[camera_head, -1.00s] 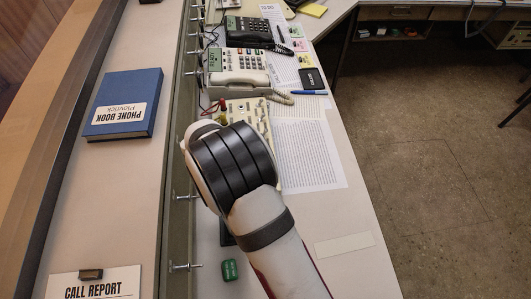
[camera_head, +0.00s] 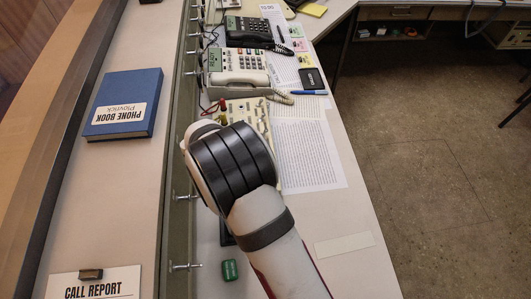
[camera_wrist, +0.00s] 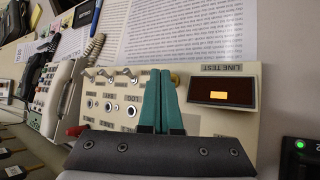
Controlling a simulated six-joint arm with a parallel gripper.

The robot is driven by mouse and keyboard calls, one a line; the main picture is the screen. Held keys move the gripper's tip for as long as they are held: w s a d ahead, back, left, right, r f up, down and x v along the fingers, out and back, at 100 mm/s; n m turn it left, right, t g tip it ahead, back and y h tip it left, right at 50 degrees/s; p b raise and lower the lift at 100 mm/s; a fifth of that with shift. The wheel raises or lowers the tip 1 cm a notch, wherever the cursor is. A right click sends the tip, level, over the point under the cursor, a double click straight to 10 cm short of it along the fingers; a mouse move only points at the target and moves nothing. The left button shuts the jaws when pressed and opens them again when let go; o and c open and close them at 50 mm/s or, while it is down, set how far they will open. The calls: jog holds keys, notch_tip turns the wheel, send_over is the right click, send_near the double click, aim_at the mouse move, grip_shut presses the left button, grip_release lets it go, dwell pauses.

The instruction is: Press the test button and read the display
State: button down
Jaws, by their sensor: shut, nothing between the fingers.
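The beige line test panel (camera_wrist: 225,125) fills the middle of the wrist view, its lettering upside down. Its dark display window (camera_wrist: 222,93) shows one small amber lit block; I can read no digits. Toggle switches (camera_wrist: 106,75) and round sockets (camera_wrist: 108,107) sit to the left. My gripper (camera_wrist: 160,73) has teal fingers closed together over the panel, with nothing between them. A yellow round part (camera_wrist: 176,79) shows partly behind the fingertips; whether they touch it I cannot tell. In the head view, my wrist covers much of the panel (camera_head: 262,112).
A light telephone (camera_head: 238,78) and a black telephone (camera_head: 248,30) stand beyond the panel. Printed sheets (camera_head: 308,155) lie to its right. A green block (camera_head: 230,270) lies near my arm. A blue phone book (camera_head: 125,100) rests on the left ledge. A green light (camera_wrist: 300,144) glows on a dark device.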

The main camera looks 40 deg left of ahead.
dwell(0.3)
jog(key=shift+f, duration=0.4)
jog(key=shift+f, duration=0.4)
dwell(0.4)
jog(key=shift+r, duration=0.85)
jog(key=shift+r, duration=2.45)
